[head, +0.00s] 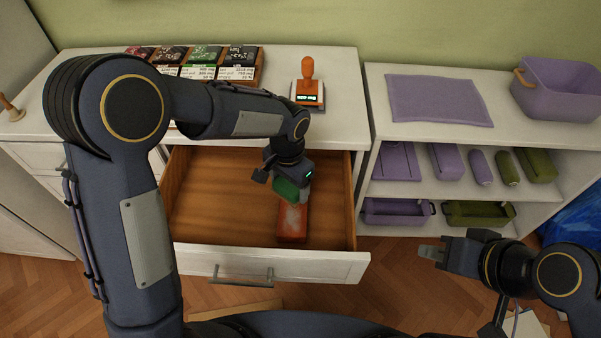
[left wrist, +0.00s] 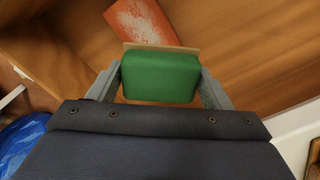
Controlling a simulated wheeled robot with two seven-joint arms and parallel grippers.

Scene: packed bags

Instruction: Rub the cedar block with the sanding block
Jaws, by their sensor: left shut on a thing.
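The cedar block (head: 292,222) is reddish with a pale, whitish patch on top. It lies in the open wooden drawer, near the drawer's front right. My left gripper (head: 285,187) is shut on the green sanding block (head: 287,191) over the drawer, at the far end of the cedar block. In the left wrist view the sanding block (left wrist: 160,78) sits between both fingers, with a tan edge behind it, and the cedar block (left wrist: 146,24) shows beyond it. Whether the two blocks touch cannot be told. My right gripper (head: 432,254) is empty, with its fingers seen edge-on, right of the drawer.
The drawer's front panel (head: 300,263) and side walls surround the blocks; its left part is bare. An orange-handled stamp (head: 307,82) and several labelled packets (head: 200,62) stand on the counter above. A shelf unit (head: 375,140) with purple and green items stands at right.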

